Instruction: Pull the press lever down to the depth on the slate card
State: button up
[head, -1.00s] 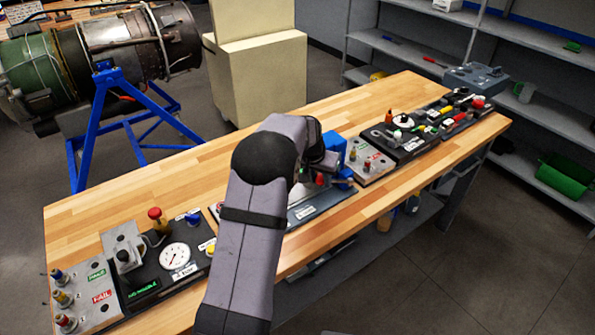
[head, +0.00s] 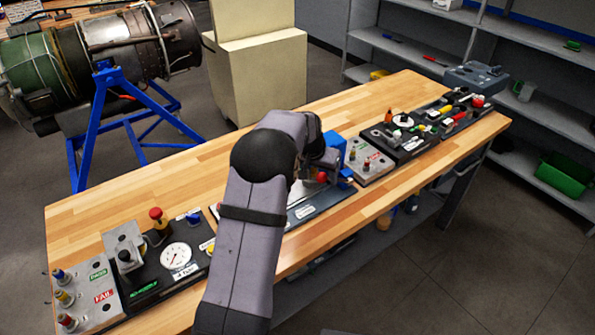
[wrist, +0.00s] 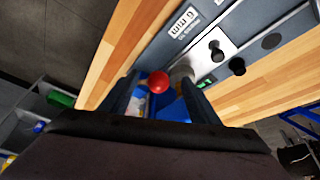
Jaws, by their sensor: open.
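The press is blue (head: 337,143) and stands at the middle of the bench, partly hidden behind my arm. The lever's red ball knob (head: 322,177) shows just below my wrist in the head view. In the wrist view the red knob (wrist: 158,82) appears between the two fingers of my gripper (wrist: 160,78). My gripper is open, with visible gaps beside the knob; I cannot tell whether either finger touches it. A card reading "6 mm" (wrist: 185,21) lies on the slate-grey base. The lever's shaft is mostly hidden.
Another button panel (head: 369,162) sits close right of the press, with dark panels (head: 412,148) beyond. The bench's back strip (head: 190,170) is clear.

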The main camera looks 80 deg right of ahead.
jog(key=shift+r+p, duration=1.75)
jog(key=shift+r, duration=1.1)
jog(key=shift+n, duration=0.4)
jog(key=w+a+f+n+y, duration=0.1)
jog(key=a+f+y, duration=0.15)
jog(key=a, duration=0.35)
jog(key=w+a+f+n+y, duration=0.1)
jog(key=w+a+f, duration=0.1)
jog(key=a+f, duration=0.35)
jog(key=w+a+f+y, duration=0.1)
jog(key=a+f+y, duration=0.1)
jog(key=a, duration=0.6)
jog(key=w+a+r+n+b, duration=0.1)
jog(key=w+a+n, duration=0.5)
jog(key=a, duration=0.7)
jog(key=w+a+r+n+t+b, duration=0.1)
jog(key=w+a+n+b, duration=0.1)
jog(key=w+a+n, duration=0.4)
jog(key=w+a+r+n+h+b, duration=0.1)
jog(key=w+a+n, duration=0.5)
jog(key=w+a, duration=0.6)
jog(key=a+b, duration=0.1)
jog(key=a, duration=0.8)
jog(key=shift+b, duration=0.35)
